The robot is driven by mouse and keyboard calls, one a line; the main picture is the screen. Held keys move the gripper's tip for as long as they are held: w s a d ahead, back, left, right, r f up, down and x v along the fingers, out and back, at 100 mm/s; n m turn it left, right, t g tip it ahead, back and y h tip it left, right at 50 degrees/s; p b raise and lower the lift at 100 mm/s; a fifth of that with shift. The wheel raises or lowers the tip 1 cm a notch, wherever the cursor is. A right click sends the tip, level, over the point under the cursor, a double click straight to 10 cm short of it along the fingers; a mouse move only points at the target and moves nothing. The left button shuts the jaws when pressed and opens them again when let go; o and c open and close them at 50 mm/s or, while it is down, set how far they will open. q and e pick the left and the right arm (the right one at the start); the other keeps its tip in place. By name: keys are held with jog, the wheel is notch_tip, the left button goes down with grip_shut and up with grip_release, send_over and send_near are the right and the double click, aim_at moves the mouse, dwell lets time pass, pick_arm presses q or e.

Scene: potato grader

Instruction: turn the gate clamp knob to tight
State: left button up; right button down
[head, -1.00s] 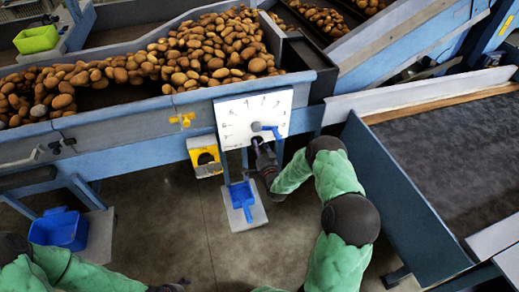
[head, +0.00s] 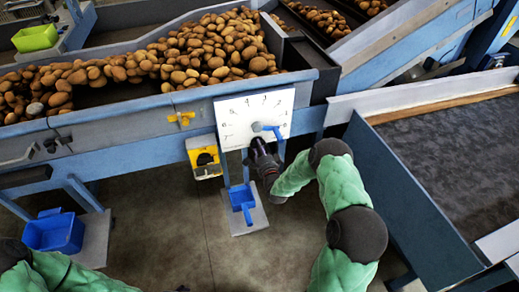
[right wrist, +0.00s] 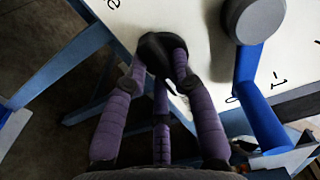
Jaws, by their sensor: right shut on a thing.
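The white scale plate (head: 240,112) is fixed on the front of the blue potato hopper. It carries a grey hub with a blue lever (head: 270,129), also large at the upper right in the right wrist view (right wrist: 262,90). A black knob (right wrist: 156,50), which I take to be the gate clamp knob, sits on the plate beside that lever. My right gripper (head: 257,146) is at the plate's lower edge. In the right wrist view its purple fingers (right wrist: 165,75) are closed around the black knob, partly hiding it. Only a dark sliver, perhaps my left gripper (head: 183,289), shows at the bottom edge.
A yellow box with a black knob (head: 204,160) hangs left of the plate. A blue bin (head: 54,232) stands at lower left. A dark conveyor belt (head: 450,150) lies right of my right arm.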

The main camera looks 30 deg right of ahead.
jog(key=shift+f+m, duration=0.1)
jog(key=shift+m, duration=0.2)
jog(key=c, duration=1)
grip_release()
jog(key=v, duration=1.2)
